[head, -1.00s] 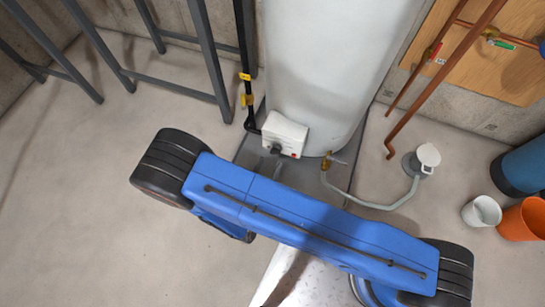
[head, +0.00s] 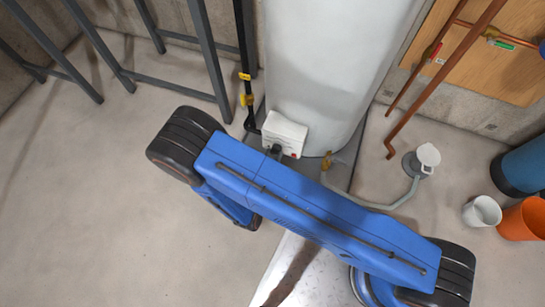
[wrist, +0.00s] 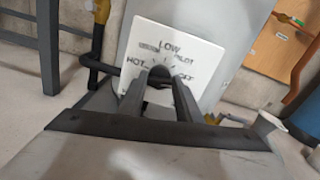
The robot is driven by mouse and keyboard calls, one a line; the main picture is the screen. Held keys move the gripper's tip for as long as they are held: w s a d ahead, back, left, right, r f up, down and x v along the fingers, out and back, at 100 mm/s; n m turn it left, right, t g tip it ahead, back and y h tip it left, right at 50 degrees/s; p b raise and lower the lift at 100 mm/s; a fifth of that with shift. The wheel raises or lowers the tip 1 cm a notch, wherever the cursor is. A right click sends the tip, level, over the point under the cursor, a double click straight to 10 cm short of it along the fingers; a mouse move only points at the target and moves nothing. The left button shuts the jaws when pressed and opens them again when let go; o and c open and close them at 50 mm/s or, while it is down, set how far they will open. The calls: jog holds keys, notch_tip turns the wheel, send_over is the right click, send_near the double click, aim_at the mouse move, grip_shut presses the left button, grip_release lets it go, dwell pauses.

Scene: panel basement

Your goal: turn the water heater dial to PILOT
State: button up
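The water heater (head: 330,60) is a tall white tank with a white control box (head: 286,130) low on its front. In the wrist view the control box (wrist: 168,40) carries the words LOW, PILOT and HOT; the lettering at lower right is partly covered. The dark round dial (wrist: 160,72) sits at the box's lower middle, and its pointer direction is not clear. My gripper (wrist: 161,80) has its two dark fingers apart, one on each side of the dial as seen; contact cannot be made out.
A black gas pipe with yellow fittings (head: 245,100) runs left of the tank. A drain valve (head: 326,160) and grey hose (head: 405,195) are at right. Copper pipes (head: 425,95), a white bucket (head: 482,211) and an orange bucket (head: 525,218) stand farther right. The left floor is clear.

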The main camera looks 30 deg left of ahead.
jog(key=shift+n, duration=0.4)
jog(key=shift+a+f+n, duration=0.1)
jog(key=shift+a+n, duration=0.05)
jog(key=shift+n, duration=3.35)
jog(key=o, duration=1)
jog(key=shift+o, duration=0.2)
jog(key=shift+s, duration=0.1)
jog(key=s+d, duration=0.2)
jog(key=s, duration=1.5)
jog(key=shift+s, duration=0.15)
